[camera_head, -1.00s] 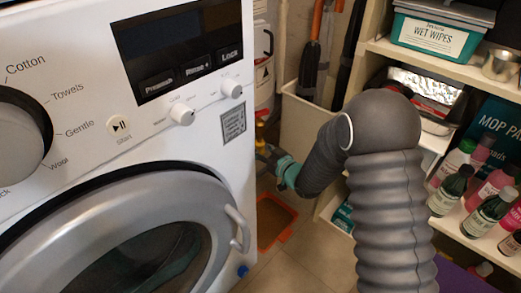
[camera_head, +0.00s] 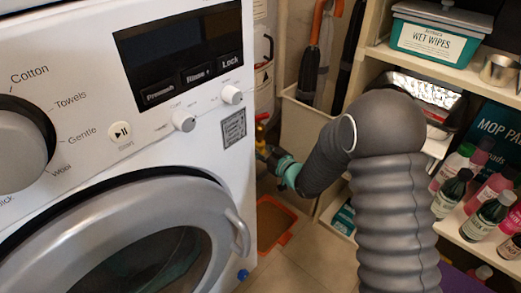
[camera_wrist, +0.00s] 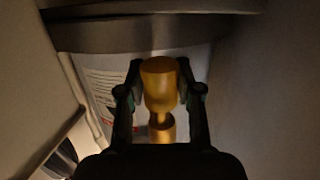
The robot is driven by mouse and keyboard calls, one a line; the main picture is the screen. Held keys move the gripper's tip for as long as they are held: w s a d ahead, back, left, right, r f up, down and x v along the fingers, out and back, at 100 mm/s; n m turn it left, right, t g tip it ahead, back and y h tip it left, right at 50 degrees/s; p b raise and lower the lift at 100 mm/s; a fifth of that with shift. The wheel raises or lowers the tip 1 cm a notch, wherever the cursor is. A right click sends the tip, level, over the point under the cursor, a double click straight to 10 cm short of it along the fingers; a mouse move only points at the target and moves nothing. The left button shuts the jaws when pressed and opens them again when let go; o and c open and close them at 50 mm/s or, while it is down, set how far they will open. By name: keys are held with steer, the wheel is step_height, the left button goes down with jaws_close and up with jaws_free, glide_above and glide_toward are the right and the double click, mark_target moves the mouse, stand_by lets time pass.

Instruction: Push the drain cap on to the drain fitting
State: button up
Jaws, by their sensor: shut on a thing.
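In the wrist view, my gripper (camera_wrist: 160,76) is shut on a brass-coloured cylinder, which looks like the drain cap (camera_wrist: 159,88). Its two dark fingers press on either side of it. A second brass-coloured piece (camera_wrist: 161,130) lies in line just below it in the picture, joined or nearly joined by a narrow neck; I cannot tell whether this is the drain fitting. In the head view, my gripper (camera_head: 268,157) is small beside the washer's right side, near brass-coloured parts with a red handle (camera_head: 262,120). The contact between the brass pieces is not clear.
The white washer (camera_head: 180,130) fills the left, close to my gripper. A shelf with bottles (camera_head: 489,212) and a wet wipes box (camera_head: 437,40) stands at the right. A beige bin (camera_head: 303,125) with tools is behind. An orange-rimmed tray (camera_head: 272,222) lies on the floor.

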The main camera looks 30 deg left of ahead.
steer(key=shift+r, duration=0.6)
steer(key=o, duration=1.1)
steer(key=v, duration=1.2)
